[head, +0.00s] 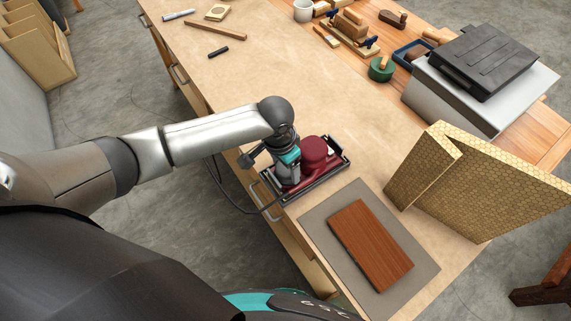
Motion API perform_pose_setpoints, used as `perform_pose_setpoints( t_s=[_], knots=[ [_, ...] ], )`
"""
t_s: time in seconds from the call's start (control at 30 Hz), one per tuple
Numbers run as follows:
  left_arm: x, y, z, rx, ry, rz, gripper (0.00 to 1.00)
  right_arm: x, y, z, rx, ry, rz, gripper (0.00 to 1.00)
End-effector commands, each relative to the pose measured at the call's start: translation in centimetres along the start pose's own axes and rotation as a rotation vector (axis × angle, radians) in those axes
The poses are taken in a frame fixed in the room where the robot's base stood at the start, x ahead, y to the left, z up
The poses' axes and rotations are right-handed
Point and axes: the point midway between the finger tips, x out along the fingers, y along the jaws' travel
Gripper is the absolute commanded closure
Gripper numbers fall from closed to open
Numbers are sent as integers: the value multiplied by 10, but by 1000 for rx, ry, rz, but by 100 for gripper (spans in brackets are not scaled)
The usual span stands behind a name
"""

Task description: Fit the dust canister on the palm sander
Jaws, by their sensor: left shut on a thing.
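The palm sander (316,151) is dark red with a round top. It sits in a shallow black frame (338,173) at the near edge of the workbench. My left gripper (287,177) points down over the left part of the sander. It is shut on what seems to be the dust canister, which is largely hidden by the gripper and hard to tell from the red body. I cannot tell whether the canister touches or is seated on the sander. My right gripper is out of view.
A brown wooden board (371,245) lies on a grey mat (318,218) in front. Patterned panels (480,185) stand to the right. A black case on a grey box (455,100) and several tools stand at the back right. The bench top (270,85) beyond the sander is mostly clear.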

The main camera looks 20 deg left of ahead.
Motion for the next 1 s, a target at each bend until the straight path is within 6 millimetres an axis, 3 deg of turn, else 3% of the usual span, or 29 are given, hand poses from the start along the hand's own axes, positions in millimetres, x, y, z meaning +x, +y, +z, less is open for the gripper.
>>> perform_pose_setpoints(
  t_s=[0.47, 0.5, 0.73, 1.0],
  knots=[
    [1, 0, 0, 0, 0, 0, 92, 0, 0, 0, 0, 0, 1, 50],
    [1, 0, 0, 0, 0, 0, 24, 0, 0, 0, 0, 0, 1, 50],
    [1, 0, 0, 0, 0, 0, 0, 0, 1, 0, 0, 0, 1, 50],
    [1, 0, 0, 0, -1, 0, 0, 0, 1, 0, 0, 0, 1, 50]
  ],
)
